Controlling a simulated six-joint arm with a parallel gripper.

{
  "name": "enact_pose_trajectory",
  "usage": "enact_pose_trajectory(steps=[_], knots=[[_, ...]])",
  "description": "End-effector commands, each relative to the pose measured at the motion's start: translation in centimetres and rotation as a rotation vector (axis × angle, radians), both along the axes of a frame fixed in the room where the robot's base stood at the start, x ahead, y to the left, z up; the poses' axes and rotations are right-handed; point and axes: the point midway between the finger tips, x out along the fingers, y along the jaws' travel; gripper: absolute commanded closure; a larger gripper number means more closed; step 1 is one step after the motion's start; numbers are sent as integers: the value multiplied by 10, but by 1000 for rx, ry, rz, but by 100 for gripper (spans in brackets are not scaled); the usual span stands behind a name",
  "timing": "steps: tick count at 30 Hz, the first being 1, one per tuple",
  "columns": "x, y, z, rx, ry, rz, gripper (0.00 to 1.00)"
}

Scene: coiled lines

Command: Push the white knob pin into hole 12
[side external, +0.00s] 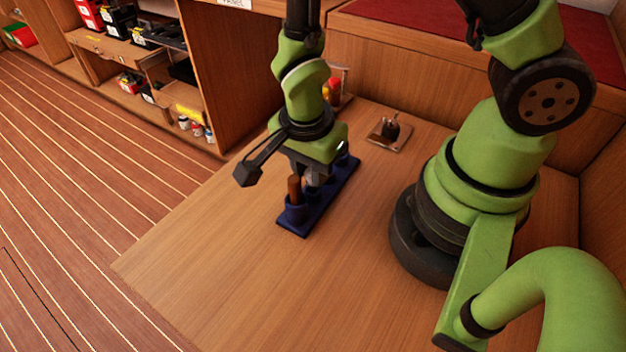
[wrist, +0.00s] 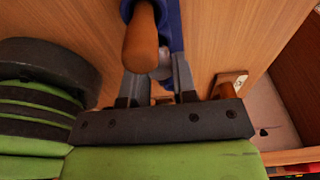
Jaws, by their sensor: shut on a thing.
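A dark blue rack (side external: 325,207) lies on the wooden table, and part of it shows in the wrist view (wrist: 176,30). My gripper (side external: 312,178) points down over the rack. In the wrist view its fingers (wrist: 161,80) are closed on a pale, whitish piece (wrist: 162,72), which looks like the white knob pin. Most of this piece is hidden by the fingers and a brown wooden handle. That handle (side external: 294,188) stands upright in a blue cup at the rack's near end, close beside my gripper. I cannot make out hole 12 or any number.
A small metal plate with a dark post (side external: 390,130) sits on the table right of the rack. Shelves with boxes (side external: 135,60) are at the back left. The table's front left is clear.

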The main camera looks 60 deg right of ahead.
Motion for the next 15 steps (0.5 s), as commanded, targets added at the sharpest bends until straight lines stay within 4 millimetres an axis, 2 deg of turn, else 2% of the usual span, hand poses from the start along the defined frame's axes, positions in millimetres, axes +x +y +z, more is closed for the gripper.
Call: enact_pose_trajectory(steps=[15], knots=[[0,0,5,0,0,0,97]])
